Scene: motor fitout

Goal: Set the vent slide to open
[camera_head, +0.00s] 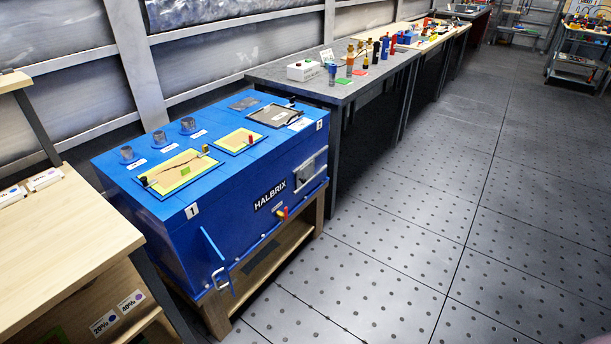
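A blue machine box labelled HALBRIX (232,222) stands on a wooden stand left of centre. Its front carries a rail with a small red and yellow knob (282,214), and a grey metal plate (306,172) in a frame near the right end. Either could be the vent slide; I cannot tell which, and its setting is too small to read. Neither of my grippers is in view.
A wooden workbench (60,240) stands close on the left of the box. A dark bench (345,92) with bottles and small parts runs behind it to the right. The grey floor (430,220) in front and to the right is clear.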

